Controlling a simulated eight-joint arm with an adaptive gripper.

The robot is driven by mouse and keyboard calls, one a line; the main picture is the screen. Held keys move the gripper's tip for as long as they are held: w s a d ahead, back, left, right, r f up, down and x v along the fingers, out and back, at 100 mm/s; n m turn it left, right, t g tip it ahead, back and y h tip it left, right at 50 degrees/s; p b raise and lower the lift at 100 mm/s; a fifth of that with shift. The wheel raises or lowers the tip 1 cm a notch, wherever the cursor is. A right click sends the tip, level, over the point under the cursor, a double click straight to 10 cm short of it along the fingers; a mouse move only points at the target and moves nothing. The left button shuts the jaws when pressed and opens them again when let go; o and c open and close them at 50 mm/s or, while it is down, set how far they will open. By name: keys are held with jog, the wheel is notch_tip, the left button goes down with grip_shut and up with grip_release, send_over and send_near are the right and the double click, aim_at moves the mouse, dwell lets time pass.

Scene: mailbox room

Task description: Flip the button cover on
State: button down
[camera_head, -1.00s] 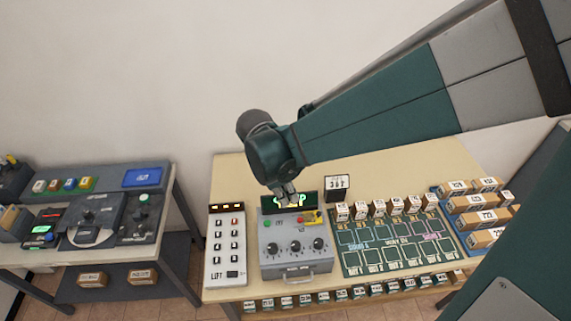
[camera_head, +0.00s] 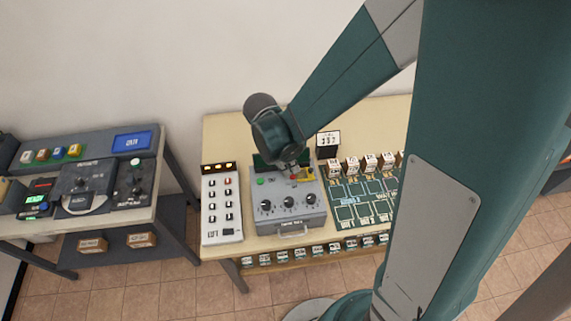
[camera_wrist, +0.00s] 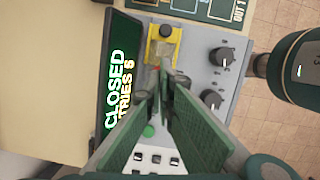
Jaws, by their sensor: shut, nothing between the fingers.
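A grey control box (camera_head: 283,221) on the table carries a yellow-backed button unit (camera_head: 309,174) at its upper right. In the wrist view this yellow unit (camera_wrist: 175,46) has a dark round knob and a paler part at its middle. My fingers partly hide it, so I cannot tell how its cover sits. My gripper (camera_head: 292,168) is low over the box's top edge. In the wrist view my gripper (camera_wrist: 163,82) is shut and empty, with its tips close beside the yellow unit; contact is unclear. The screen (camera_wrist: 116,75) reads "CLOSED TRIES 6".
Dark knobs (camera_wrist: 223,57) sit beside the yellow unit, and a green button (camera_wrist: 149,131) lies below it. A white lift panel (camera_head: 221,213) stands left of the box. A green sorting board (camera_head: 362,203) and small boxes lie right. The table's back left is clear.

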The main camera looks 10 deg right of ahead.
aim_at(308, 173)
jog(key=shift+w+d+f, duration=0.1)
jog(key=shift+d+f, duration=0.1)
jog(key=shift+d, duration=0.55)
jog(key=shift+w+d+f, duration=0.1)
jog(key=shift+d+f, duration=0.05)
jog(key=shift+d, duration=0.55)
jog(key=shift+d, duration=0.15)
jog(key=shift+d+f+b, duration=0.1)
jog(key=shift+d+b, duration=0.35)
jog(key=shift+d, duration=0.8)
jog(key=shift+a, duration=0.1)
jog(key=shift+s+a+r, duration=0.1)
jog(key=shift+a+r, duration=0.1)
jog(key=shift+a, duration=0.4)
jog(key=shift+s+a+r, duration=0.1)
jog(key=shift+a+r, duration=0.05)
jog(key=shift+a, duration=0.4)
jog(key=shift+s+a+r, duration=0.1)
jog(key=shift+a+r, duration=0.05)
jog(key=shift+a, duration=0.3)
jog(key=shift+s+a+r, duration=0.1)
jog(key=shift+a+r, duration=0.05)
jog(key=shift+a, duration=0.25)
jog(key=v, duration=0.9)
jog(key=shift+r, duration=0.45)
